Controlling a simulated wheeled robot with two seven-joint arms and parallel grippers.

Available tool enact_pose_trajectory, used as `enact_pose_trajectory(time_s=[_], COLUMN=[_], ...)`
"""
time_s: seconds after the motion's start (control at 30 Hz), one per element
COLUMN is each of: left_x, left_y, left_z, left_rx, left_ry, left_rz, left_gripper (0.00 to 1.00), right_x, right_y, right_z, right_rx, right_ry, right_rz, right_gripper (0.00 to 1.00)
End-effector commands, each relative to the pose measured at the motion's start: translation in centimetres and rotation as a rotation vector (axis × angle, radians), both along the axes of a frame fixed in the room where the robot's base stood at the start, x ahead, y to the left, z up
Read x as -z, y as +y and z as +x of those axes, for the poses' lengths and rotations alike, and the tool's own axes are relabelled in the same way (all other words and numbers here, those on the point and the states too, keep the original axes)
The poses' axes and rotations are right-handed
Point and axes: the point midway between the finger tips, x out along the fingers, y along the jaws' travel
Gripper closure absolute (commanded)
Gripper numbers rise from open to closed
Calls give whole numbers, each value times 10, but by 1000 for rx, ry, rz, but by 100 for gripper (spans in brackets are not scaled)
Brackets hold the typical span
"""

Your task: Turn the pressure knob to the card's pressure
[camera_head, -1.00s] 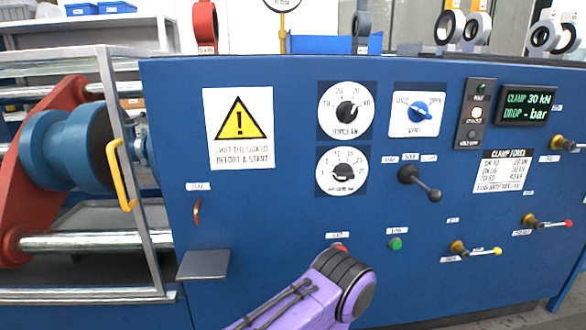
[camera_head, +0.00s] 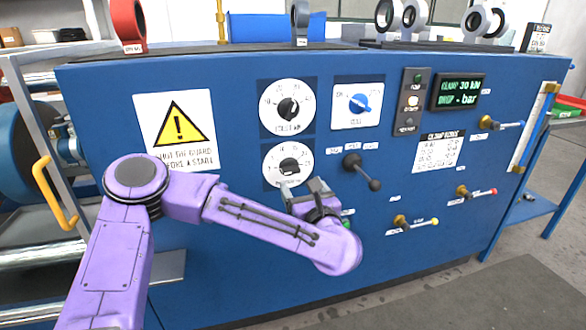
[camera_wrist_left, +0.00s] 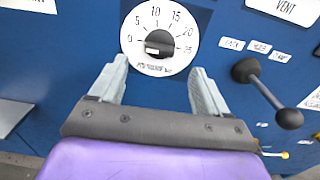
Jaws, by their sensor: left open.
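The lower dial (camera_head: 270,176) on the blue panel has a black knob (camera_head: 289,166); its scale in the left wrist view runs from 0 to 25. There the knob (camera_wrist_left: 159,43) shows a white mark on its lower left side. My left gripper (camera_head: 302,188) is open just below this dial. In the left wrist view its two fingertips (camera_wrist_left: 158,68) stand apart on either side of the dial's lower part, with nothing between them. A white card (camera_head: 438,152) headed clamp force is on the panel; its figures are too small to read. My right gripper is not in view.
An upper force dial (camera_head: 287,108) sits above, with a blue vent knob (camera_head: 360,103) beside it. A black ball-ended lever (camera_head: 362,172) sticks out to the right of the lower dial. A display (camera_head: 458,92) reads clamp 30 kN, drop - bar. A yellow handle (camera_head: 54,195) is at left.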

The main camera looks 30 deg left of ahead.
Motion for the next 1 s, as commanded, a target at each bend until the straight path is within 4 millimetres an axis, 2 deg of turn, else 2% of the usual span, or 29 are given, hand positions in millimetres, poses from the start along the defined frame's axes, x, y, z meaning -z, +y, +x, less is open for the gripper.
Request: enact_pose_trajectory(time_s=[0.2,0.4,0.73,0.77,0.9,0.93,1.0], left_x=[4,3,3,3,3,3,3], left_y=[39,63,68,68,68,68,68], left_z=[32,54,59,59,59,59,59], left_rx=[-4,0,4,4,4,4,4], left_ry=[9,10,11,11,11,11,11], left_rz=[3,7,8,8,8,8,9], left_gripper=[23,23,23,27,72,80,79], right_x=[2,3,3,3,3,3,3], right_y=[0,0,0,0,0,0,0], right_z=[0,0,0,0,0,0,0], right_rx=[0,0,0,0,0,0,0], right_ry=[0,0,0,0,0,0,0], right_rz=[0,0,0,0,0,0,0], right_gripper=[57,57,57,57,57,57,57])
